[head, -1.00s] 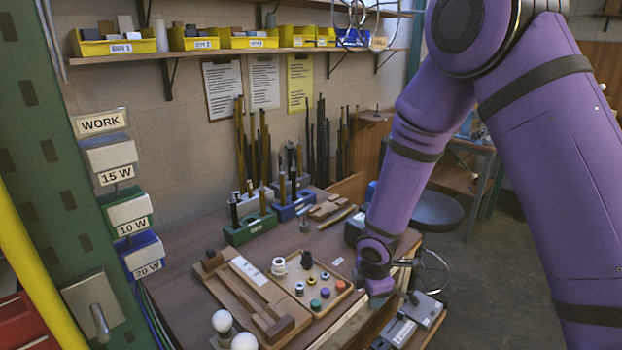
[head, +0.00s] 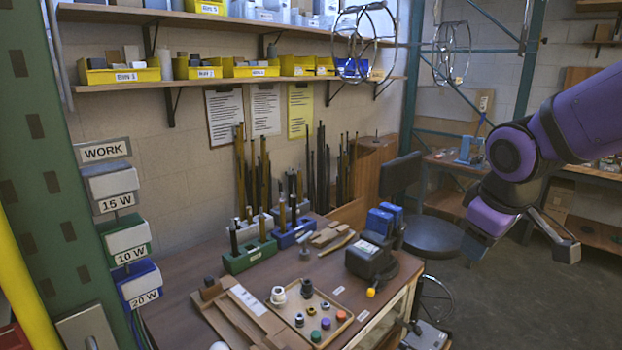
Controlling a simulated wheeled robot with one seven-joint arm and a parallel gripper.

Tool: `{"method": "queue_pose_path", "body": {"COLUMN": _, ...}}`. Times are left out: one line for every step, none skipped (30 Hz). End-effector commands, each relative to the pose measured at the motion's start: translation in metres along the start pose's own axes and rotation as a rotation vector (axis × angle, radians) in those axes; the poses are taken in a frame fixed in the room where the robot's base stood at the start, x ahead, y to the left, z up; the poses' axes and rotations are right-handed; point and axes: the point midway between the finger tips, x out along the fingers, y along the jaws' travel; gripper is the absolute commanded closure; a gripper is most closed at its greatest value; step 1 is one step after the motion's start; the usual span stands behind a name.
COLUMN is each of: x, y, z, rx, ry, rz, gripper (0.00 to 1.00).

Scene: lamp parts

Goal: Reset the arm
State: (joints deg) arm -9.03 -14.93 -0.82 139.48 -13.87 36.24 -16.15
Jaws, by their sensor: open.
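My gripper (head: 519,250) hangs at the right of the head view, out beyond the right end of the workbench (head: 185,268). Its two jaws are spread wide apart and nothing shows between them. My purple arm reaches in from the right edge. The gripper is well clear of the bench, with the grey floor and a stool behind it. No part of the bench top is hidden by my arm.
A tray (head: 350,318) of small coloured parts sits on the bench, with a black device (head: 371,261) behind it to the right. Rods stand in green and blue holders (head: 250,256) further back. A dark round stool (head: 433,237) stands right of the bench.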

Motion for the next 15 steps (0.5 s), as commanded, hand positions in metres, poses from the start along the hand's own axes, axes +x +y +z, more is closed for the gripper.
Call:
{"method": "queue_pose_path", "body": {"x": -0.014, "y": 0.001, "z": 0.010, "rx": 0.056, "ry": 0.013, "rz": 0.003, "gripper": 0.46}}
{"method": "queue_pose_path", "body": {"x": -0.021, "y": 0.001, "z": 0.015, "rx": 0.089, "ry": 0.019, "rz": 0.003, "gripper": 0.46}}
{"method": "queue_pose_path", "body": {"x": -0.030, "y": 0.000, "z": 0.023, "rx": 0.134, "ry": 0.026, "rz": 0.001, "gripper": 0.46}}
{"method": "queue_pose_path", "body": {"x": -0.037, "y": -0.001, "z": 0.028, "rx": 0.167, "ry": 0.032, "rz": 0.001, "gripper": 0.46}}
{"method": "queue_pose_path", "body": {"x": -0.044, "y": -0.002, "z": 0.034, "rx": 0.200, "ry": 0.037, "rz": -0.002, "gripper": 0.46}}
{"method": "queue_pose_path", "body": {"x": -0.052, "y": -0.004, "z": 0.042, "rx": 0.243, "ry": 0.045, "rz": -0.004, "gripper": 0.46}}
{"method": "queue_pose_path", "body": {"x": -0.059, "y": -0.005, "z": 0.048, "rx": 0.276, "ry": 0.051, "rz": -0.007, "gripper": 0.46}}
{"method": "queue_pose_path", "body": {"x": -0.065, "y": -0.007, "z": 0.053, "rx": 0.308, "ry": 0.057, "rz": -0.009, "gripper": 0.46}}
{"method": "queue_pose_path", "body": {"x": -0.072, "y": -0.010, "z": 0.061, "rx": 0.349, "ry": 0.066, "rz": -0.013, "gripper": 0.46}}
{"method": "queue_pose_path", "body": {"x": -0.078, "y": -0.012, "z": 0.066, "rx": 0.381, "ry": 0.072, "rz": -0.017, "gripper": 0.46}}
{"method": "queue_pose_path", "body": {"x": -0.083, "y": -0.014, "z": 0.072, "rx": 0.409, "ry": 0.077, "rz": -0.020, "gripper": 0.46}}
{"method": "queue_pose_path", "body": {"x": -0.089, "y": -0.018, "z": 0.079, "rx": 0.448, "ry": 0.085, "rz": -0.026, "gripper": 0.46}}
{"method": "queue_pose_path", "body": {"x": -0.093, "y": -0.020, "z": 0.083, "rx": 0.472, "ry": 0.091, "rz": -0.030, "gripper": 0.46}}
{"method": "queue_pose_path", "body": {"x": -0.097, "y": -0.022, "z": 0.087, "rx": 0.496, "ry": 0.097, "rz": -0.033, "gripper": 0.46}}
{"method": "queue_pose_path", "body": {"x": -0.102, "y": -0.025, "z": 0.093, "rx": 0.525, "ry": 0.103, "rz": -0.038, "gripper": 0.46}}
